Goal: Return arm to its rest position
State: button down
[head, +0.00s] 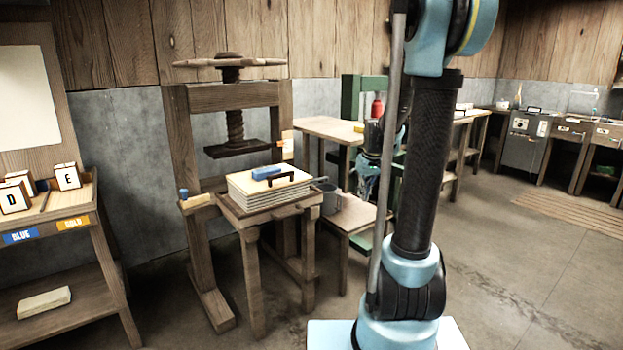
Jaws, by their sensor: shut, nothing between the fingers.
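My arm stands upright right of the middle in the head view. Its black upper link rises to a pale blue joint cut by the top edge. My gripper (368,168) shows as a small blue and dark shape just left of this link, partly hidden behind it and a grey pole. It is shut and I see nothing held in it. It is in the air to the right of the wooden press (233,96), apart from it.
A stack of pale sheets (268,190) with a blue block (266,172) and a black handle (280,180) lies on the press bed. A shelf (62,218) with letter blocks stands left. Floor at right is clear.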

jog(key=s+f+m, duration=0.1)
jog(key=s+f, duration=0.1)
jog(key=s, duration=1.3)
jog(key=s+f+m, duration=0.2)
jog(key=s, duration=1.4)
jog(key=shift+f+h, duration=0.4)
jog(key=shift+w+d+f, duration=0.1)
jog(key=shift+w+f, duration=0.1)
jog(key=shift+w, duration=0.2)
